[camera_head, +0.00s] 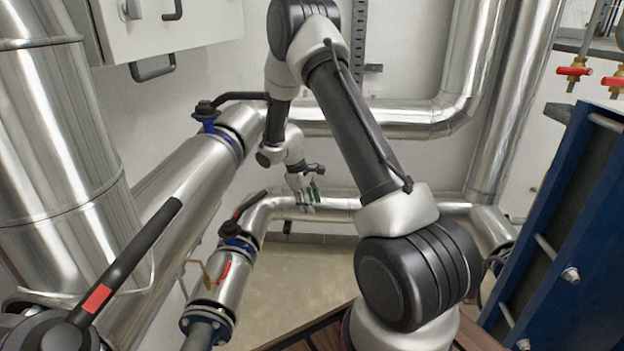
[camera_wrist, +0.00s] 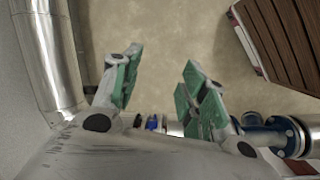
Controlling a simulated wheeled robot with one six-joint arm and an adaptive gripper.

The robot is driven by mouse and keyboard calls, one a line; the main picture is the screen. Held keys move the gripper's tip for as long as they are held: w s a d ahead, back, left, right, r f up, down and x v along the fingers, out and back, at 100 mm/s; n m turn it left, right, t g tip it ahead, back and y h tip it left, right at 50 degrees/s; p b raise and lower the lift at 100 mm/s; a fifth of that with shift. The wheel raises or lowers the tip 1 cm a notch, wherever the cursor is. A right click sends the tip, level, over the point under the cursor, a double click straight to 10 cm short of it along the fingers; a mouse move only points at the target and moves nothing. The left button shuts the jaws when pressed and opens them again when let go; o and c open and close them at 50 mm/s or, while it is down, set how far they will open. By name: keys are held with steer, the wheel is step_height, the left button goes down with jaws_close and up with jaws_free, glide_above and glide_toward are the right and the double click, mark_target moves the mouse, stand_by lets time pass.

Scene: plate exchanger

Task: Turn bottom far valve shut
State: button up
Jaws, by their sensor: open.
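The lower far valve (camera_head: 236,232) sits on the lower insulated pipe left of centre in the head view. It has a blue body and a black lever handle with a red band, pointing up and right. My gripper (camera_head: 312,196) is up and right of this valve, in front of the lower horizontal pipe and apart from the handle.
An upper valve (camera_head: 207,113) with a black lever is on the larger pipe. A long black lever with a red band (camera_head: 98,298) is near, at lower left. A small red-handled tap (camera_head: 222,272) sits below the lower valve. A blue-framed exchanger (camera_head: 570,230) stands at right.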

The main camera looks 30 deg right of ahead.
step_height(320, 180, up, 8)
steer(key=w+d+t, duration=0.1)
steer(key=shift+w+d, duration=0.15)
steer(key=shift+d, duration=0.2)
